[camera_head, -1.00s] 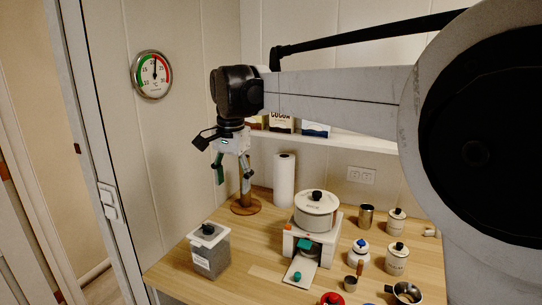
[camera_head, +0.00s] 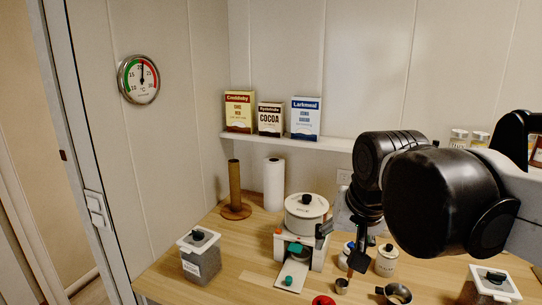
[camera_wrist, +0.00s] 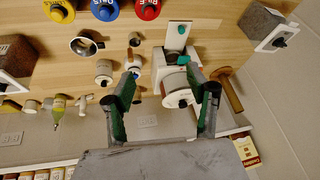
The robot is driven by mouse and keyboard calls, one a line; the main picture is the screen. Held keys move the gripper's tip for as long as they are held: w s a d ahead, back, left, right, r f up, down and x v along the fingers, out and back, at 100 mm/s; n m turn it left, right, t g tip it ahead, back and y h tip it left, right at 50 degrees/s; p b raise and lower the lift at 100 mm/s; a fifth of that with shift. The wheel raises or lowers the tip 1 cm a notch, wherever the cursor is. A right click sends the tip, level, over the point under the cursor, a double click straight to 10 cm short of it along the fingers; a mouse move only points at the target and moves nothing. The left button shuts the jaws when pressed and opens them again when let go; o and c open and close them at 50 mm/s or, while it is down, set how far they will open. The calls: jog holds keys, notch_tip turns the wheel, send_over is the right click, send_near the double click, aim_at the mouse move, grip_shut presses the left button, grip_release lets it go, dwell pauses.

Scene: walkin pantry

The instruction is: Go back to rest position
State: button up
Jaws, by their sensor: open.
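My gripper (camera_head: 340,248) is open and empty above the wooden counter (camera_head: 255,255), just right of a white lidded pot (camera_head: 305,212) on a white stand (camera_head: 318,257). In the wrist view the two green-padded fingers of my gripper (camera_wrist: 161,76) are spread apart with nothing between them. The pot (camera_wrist: 176,98) and its stand show beyond and between the fingers, toward the right one. My folded arm fills the right of the head view and hides part of the counter and back wall.
A wooden post (camera_head: 235,190) and paper roll (camera_head: 273,185) stand at the back left. Lidded bins (camera_head: 200,258) (camera_head: 492,287) stand left and right. A small canister (camera_head: 387,261) and metal cup (camera_head: 398,294) are near my gripper. Boxes (camera_head: 270,118) stand on the shelf (camera_head: 285,142).

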jog(key=s+d+f+n+t, duration=0.1)
jog(key=s+d+f+t, duration=0.1)
jog(key=s+d+f, duration=0.4)
jog(key=s+f, duration=0.2)
jog(key=s, duration=0.2)
jog(key=shift+d+f+h, duration=0.25)
jog(key=shift+d+h, duration=0.05)
jog(key=shift+h, duration=0.1)
